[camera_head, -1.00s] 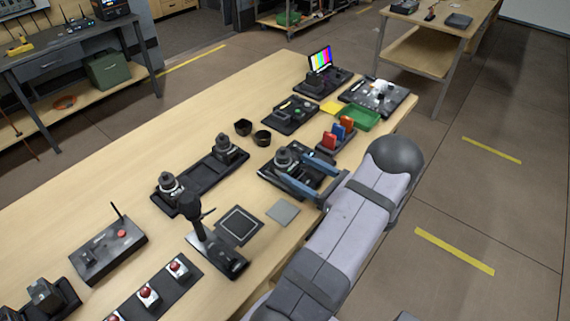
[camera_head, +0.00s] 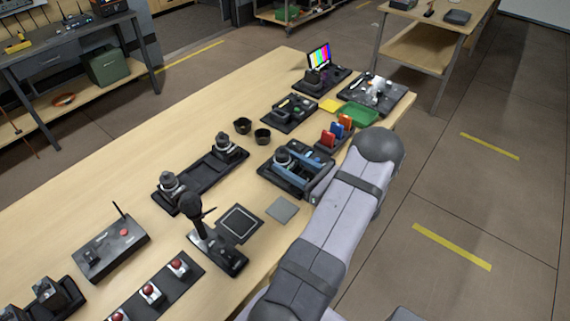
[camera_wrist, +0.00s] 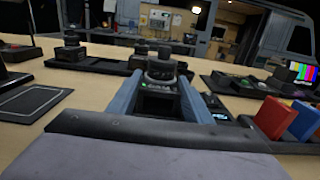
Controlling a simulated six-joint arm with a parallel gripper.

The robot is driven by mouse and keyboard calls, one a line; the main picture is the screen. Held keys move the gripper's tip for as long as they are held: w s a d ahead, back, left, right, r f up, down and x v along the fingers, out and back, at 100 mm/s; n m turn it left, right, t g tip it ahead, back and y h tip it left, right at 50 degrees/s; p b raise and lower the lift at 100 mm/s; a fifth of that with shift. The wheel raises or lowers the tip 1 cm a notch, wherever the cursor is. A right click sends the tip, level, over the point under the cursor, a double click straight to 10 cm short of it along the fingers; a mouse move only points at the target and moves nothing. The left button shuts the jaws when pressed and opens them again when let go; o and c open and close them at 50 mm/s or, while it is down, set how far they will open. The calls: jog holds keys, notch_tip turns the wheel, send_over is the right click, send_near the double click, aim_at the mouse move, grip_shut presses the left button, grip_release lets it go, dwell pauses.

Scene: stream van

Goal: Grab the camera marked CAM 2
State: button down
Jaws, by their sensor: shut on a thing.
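A dark camera with a round lens ring (camera_head: 282,156) stands on a black tray (camera_head: 268,172) near the table's right edge. It also shows in the wrist view (camera_wrist: 161,70), upright between my two blue fingers. My gripper (camera_head: 290,166) is shut on this camera, with one finger on each side; its fingertips also show in the wrist view (camera_wrist: 160,84). Two similar dark cameras, a nearer one (camera_head: 171,184) and a farther one (camera_head: 228,146), stand on a long black tray (camera_head: 200,175) to the left. I cannot read a CAM 2 marking on any of them.
A holder with red, blue and orange cards (camera_head: 337,130) stands close beyond my gripper. Two black cups (camera_head: 262,136) stand to the left.

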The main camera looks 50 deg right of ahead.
aim_at(289, 163)
jog(key=shift+r, duration=0.2)
jog(key=shift+r+b, duration=0.8)
jog(key=shift+r, duration=4.1)
